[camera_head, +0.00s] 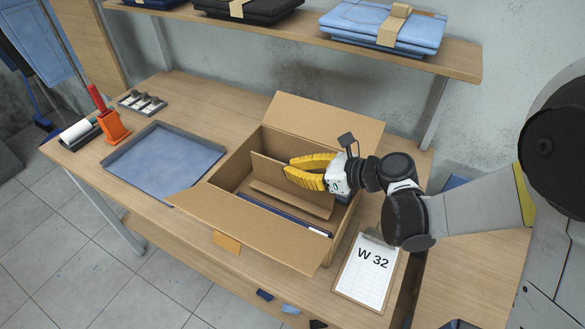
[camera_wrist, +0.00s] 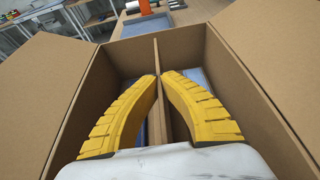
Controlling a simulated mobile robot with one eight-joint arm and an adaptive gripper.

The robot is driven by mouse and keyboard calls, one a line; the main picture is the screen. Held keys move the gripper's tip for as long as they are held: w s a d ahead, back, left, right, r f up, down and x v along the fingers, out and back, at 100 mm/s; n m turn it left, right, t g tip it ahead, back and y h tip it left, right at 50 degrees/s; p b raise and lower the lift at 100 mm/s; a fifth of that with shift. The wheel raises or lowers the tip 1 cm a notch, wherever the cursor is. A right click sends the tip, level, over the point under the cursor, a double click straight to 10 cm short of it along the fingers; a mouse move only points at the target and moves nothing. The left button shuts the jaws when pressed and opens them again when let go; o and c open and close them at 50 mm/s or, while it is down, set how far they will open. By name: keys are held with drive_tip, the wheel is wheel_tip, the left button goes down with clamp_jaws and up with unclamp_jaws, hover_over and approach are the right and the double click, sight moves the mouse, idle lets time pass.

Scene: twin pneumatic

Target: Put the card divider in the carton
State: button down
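The open brown carton (camera_head: 222,181) stands on the workbench with its flaps spread outward; its wall also shows in the wrist view (camera_wrist: 245,85). The card divider (camera_head: 268,173) is a flat brown panel, upright inside the carton and running lengthwise. In the wrist view the divider (camera_wrist: 157,52) shows edge-on, near the middle of the carton. My gripper (camera_head: 288,167) reaches in from the right, and its yellow fingers are closed on the divider's upper edge, one on each side (camera_wrist: 159,76). Whether the divider's lower edge touches the carton floor is hidden.
A dark blue flat item (camera_head: 282,214) lies along the carton's near side. Left of the carton is a shallow tray (camera_head: 127,143) with a blue bottom. A clipboard marked W 32 (camera_head: 366,275) lies at right. Folded denim (camera_head: 365,22) sits on the shelf above.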

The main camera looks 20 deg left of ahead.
drive_tip(key=shift+f, duration=0.2)
drive_tip(key=c, duration=1.6)
unclamp_jaws()
drive_tip(key=shift+r, duration=0.1)
drive_tip(key=shift+r+p, duration=0.25)
drive_tip(key=shift+p, duration=0.05)
drive_tip(key=p+v, duration=0.1)
drive_tip(key=v, duration=0.2)
drive_tip(key=p+v, duration=0.1)
drive_tip(key=v, duration=0.3)
drive_tip(key=p+v, duration=0.1)
drive_tip(key=v, duration=0.3)
drive_tip(key=shift+a+r, duration=0.15)
drive_tip(key=shift+r, duration=0.25)
drive_tip(key=shift+d+r+p, duration=0.15)
drive_tip(key=shift+d+p, duration=0.15)
drive_tip(key=shift+d, duration=0.25)
